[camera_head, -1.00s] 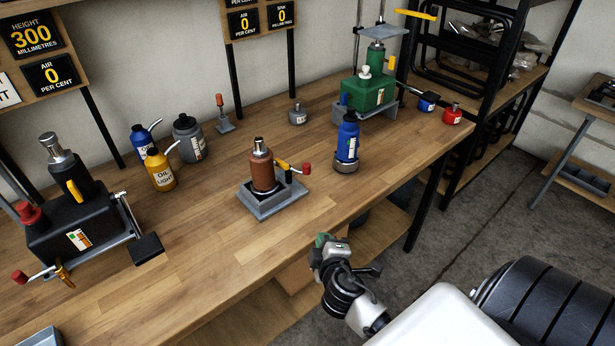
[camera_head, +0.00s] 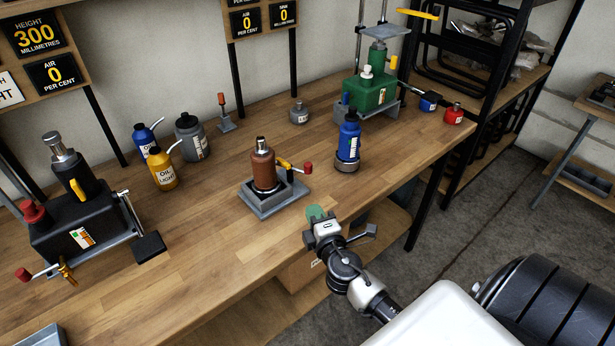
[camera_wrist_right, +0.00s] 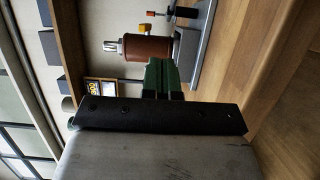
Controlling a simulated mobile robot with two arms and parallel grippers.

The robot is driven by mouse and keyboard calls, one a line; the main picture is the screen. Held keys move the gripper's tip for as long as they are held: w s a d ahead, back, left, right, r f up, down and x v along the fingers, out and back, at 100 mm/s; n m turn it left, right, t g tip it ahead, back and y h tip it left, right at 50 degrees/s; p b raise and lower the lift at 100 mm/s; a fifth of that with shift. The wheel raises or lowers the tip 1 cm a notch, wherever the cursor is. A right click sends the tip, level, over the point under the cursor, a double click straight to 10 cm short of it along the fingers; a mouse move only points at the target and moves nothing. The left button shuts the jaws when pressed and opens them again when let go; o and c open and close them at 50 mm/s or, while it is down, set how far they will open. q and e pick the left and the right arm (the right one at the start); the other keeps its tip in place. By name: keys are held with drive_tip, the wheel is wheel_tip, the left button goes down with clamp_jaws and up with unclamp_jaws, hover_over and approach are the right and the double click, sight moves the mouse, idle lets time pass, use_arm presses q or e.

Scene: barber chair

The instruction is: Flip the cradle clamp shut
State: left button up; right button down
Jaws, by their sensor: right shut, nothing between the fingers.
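A brown cylinder (camera_head: 264,168) with a metal cap stands upright in a grey cradle (camera_head: 262,211) on the workbench. Beside it, on the cradle's right, a yellow lever (camera_head: 284,163) and a red knob (camera_head: 308,168) stick out; I take these for the clamp, but cannot tell its exact position. My right gripper (camera_head: 316,213), with green fingertips, is shut and empty in front of the cradle, near the bench's front edge. In the right wrist view its green fingers (camera_wrist_right: 162,78) overlap the cylinder (camera_wrist_right: 148,48); the clamp's red knob (camera_wrist_right: 150,13) shows beyond. My left gripper is out of view.
A blue bottle (camera_head: 348,143) stands right of the cradle. A green jack (camera_head: 370,92) is behind it, and a black jack (camera_head: 80,220) stands at the left. Oil cans (camera_head: 161,170) stand behind left. The bench (camera_head: 215,235) is clear in front and left of the cradle.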

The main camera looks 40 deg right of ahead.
drive_tip(key=p+x, duration=0.1)
drive_tip(key=x, duration=0.8)
drive_tip(key=shift+w, duration=0.35)
drive_tip(key=d, duration=0.1)
drive_tip(key=w+d, duration=0.1)
drive_tip(key=d, duration=0.1)
drive_tip(key=shift+w, duration=0.35)
drive_tip(key=shift+w+d, duration=0.15)
drive_tip(key=shift+d, duration=0.15)
